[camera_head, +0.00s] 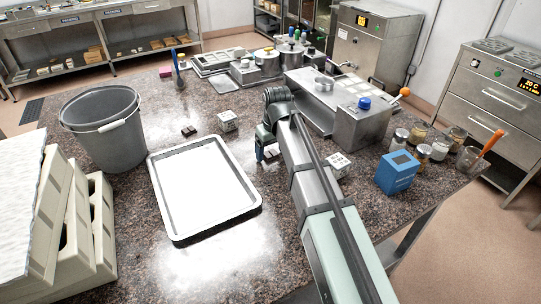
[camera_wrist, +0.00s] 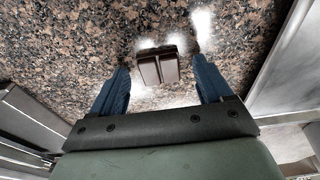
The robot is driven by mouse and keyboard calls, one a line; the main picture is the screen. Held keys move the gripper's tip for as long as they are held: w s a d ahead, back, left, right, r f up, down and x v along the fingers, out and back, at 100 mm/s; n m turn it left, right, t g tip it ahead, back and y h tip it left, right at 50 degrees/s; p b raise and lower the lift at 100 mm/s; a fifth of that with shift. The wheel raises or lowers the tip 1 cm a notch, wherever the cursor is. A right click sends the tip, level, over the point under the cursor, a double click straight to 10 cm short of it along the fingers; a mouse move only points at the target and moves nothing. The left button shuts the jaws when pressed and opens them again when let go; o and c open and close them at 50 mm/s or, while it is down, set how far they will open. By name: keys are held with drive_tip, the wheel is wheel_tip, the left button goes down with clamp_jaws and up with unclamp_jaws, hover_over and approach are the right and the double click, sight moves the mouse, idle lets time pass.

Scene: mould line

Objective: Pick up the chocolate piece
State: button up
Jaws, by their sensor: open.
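A small dark brown chocolate piece (camera_wrist: 160,66) with a groove down its middle lies on the speckled stone counter in the wrist view. My gripper (camera_wrist: 159,72) is open, with one blue finger on each side of the piece and a gap on both sides. The fingers do not touch it. In the head view my gripper (camera_head: 262,154) points down at the counter, right of the white tray. A small dark piece (camera_head: 271,153) shows beside the fingers there, partly hidden by my arm. Another dark piece (camera_head: 189,130) lies above the tray.
The white tray (camera_head: 160,190) lies left of my gripper. A grey bucket (camera_head: 105,140) and cream moulds (camera_head: 60,210) stand farther left. Two small white patterned cubes (camera_head: 228,121) (camera_head: 339,164) flank my gripper. A steel machine (camera_head: 360,128), jars (camera_head: 399,139) and a blue box (camera_head: 397,174) stand to the right.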

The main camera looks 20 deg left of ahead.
drive_tip(key=shift+c, duration=0.2)
drive_tip(key=c, duration=1.1)
